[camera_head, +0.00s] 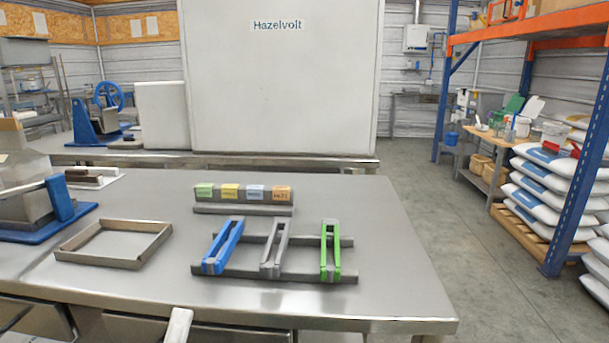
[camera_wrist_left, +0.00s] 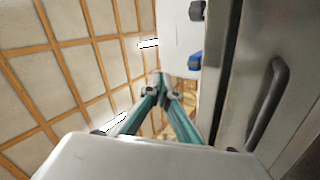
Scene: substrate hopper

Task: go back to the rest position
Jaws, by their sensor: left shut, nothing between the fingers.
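My left gripper (camera_wrist_left: 161,78) shows in the left wrist view. Its two teal fingers meet at the tips, shut with nothing between them. It points up past a grey metal face with a bar handle (camera_wrist_left: 268,105) at the right. In the head view only a pale piece, seemingly part of my arm, shows at the bottom edge below the table; the left fingertips cannot be made out there. My right gripper is in neither view.
The steel table (camera_head: 400,290) holds a rack with blue tongs (camera_head: 222,247), grey tongs (camera_head: 274,250) and green tongs (camera_head: 330,250), a card holder (camera_head: 243,209), an empty metal frame (camera_head: 75,256) and a blue-based device (camera_head: 62,200). Its right end is clear. Open floor (camera_head: 490,260) lies to the right.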

